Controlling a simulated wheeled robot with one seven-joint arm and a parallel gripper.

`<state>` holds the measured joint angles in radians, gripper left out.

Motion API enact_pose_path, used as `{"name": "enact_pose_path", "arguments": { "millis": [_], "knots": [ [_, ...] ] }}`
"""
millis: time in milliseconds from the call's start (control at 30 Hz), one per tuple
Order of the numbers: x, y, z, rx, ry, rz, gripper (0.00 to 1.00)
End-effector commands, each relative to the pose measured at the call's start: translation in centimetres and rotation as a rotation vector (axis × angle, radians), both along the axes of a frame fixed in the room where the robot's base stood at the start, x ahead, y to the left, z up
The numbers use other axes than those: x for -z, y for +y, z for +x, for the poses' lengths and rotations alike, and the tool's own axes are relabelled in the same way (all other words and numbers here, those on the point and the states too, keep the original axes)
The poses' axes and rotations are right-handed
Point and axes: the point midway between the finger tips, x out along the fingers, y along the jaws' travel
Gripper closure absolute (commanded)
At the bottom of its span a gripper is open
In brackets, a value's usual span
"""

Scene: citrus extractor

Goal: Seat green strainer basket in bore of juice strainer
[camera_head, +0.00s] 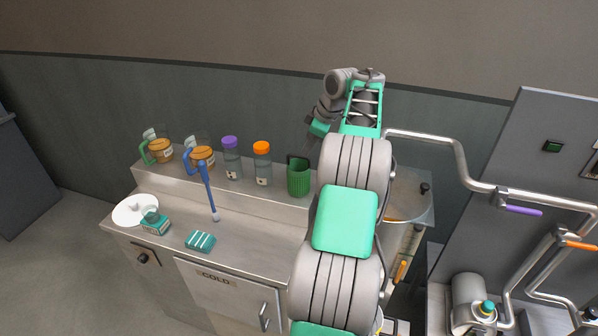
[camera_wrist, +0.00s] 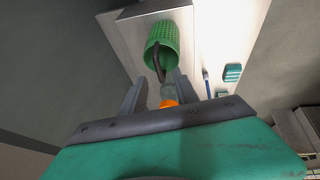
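The green strainer basket (camera_head: 299,178) stands on the raised back shelf of the counter, just left of my arm. It is a ribbed or perforated green cup with a dark handle. In the wrist view the basket (camera_wrist: 164,44) is beyond my fingertips, with its handle towards me. My gripper (camera_wrist: 160,88) is open, with its two fingers apart and nothing held. It is apart from the basket. I cannot make out the juice strainer for certain; a clear-walled vessel (camera_head: 412,200) to the right is partly hidden behind my arm.
Orange-capped (camera_head: 262,163) and purple-capped (camera_head: 231,158) bottles and two amber jugs (camera_head: 203,155) line the shelf left of the basket. A blue-handled brush (camera_head: 207,190), a teal block (camera_head: 200,241) and a white plate (camera_head: 128,212) are lower. Bent metal pipes (camera_head: 455,160) stand right.

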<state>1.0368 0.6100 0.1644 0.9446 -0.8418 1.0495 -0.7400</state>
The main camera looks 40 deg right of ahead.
Motion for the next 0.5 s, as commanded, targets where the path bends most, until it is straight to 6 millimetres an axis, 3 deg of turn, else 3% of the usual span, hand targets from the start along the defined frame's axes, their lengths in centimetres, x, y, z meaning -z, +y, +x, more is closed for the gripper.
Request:
{"name": "enact_pose_path", "arguments": {
  "millis": [500],
  "knots": [
    [6.8, -0.5, 2.9, -0.001, -0.001, -0.002, 0.64]
  ]
}}
